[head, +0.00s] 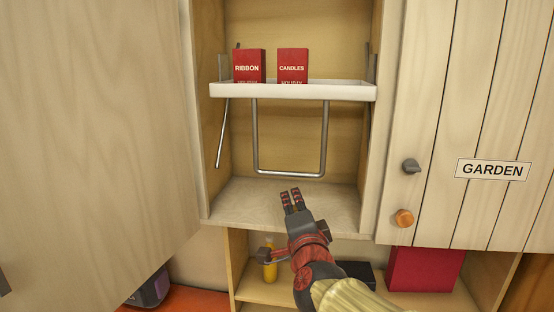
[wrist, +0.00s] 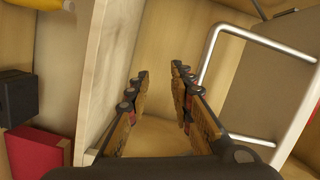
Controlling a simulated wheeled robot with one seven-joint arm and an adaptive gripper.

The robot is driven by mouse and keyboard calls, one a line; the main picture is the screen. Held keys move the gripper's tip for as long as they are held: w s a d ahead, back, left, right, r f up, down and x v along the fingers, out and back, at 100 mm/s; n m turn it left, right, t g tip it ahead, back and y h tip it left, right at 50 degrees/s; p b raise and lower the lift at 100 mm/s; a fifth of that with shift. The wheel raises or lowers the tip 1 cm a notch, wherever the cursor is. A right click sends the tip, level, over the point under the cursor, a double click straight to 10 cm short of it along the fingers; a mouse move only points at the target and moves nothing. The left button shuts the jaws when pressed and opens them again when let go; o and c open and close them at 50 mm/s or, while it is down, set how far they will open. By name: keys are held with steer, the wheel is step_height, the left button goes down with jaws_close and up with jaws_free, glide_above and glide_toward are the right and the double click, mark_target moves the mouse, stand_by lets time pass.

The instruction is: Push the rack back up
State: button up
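The rack (head: 292,92) is a white tray hung inside an open cupboard, with a metal U-shaped handle (head: 290,175) hanging below it. A red RIBBON box (head: 248,66) and a red CANDLES box (head: 292,66) stand on the rack. My gripper (head: 290,193) is just below the handle's bottom bar in the head view, over the cupboard floor. In the wrist view my fingers (wrist: 161,73) are apart with nothing between them. The handle (wrist: 205,62) shows there to their right, outside the fingers.
The cupboard floor (head: 245,205) is bare. An open door (head: 95,120) stands at the left; the closed GARDEN door (head: 455,120) has a grey latch (head: 411,166) and an orange knob (head: 404,217). A lower shelf holds a yellow bottle (head: 270,271) and a red box (head: 425,270).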

mark_target(291, 175)
steer(key=r+m+h, duration=0.1)
steer(key=r+m+t+h, duration=0.1)
steer(key=r+m, duration=0.1)
steer(key=w+a+r+m+t+h, duration=0.1)
steer(key=r+m, duration=0.1)
steer(key=shift+h, duration=0.3)
steer(key=shift+w+d+r+m+h, duration=0.15)
steer(key=shift+w+m+h, duration=0.3)
steer(key=shift+m+h, duration=0.15)
steer(key=p+x, duration=0.2)
steer(key=x, duration=0.5)
steer(key=shift+r, duration=0.1)
steer(key=shift+c, duration=0.9)
steer(key=c, duration=0.4)
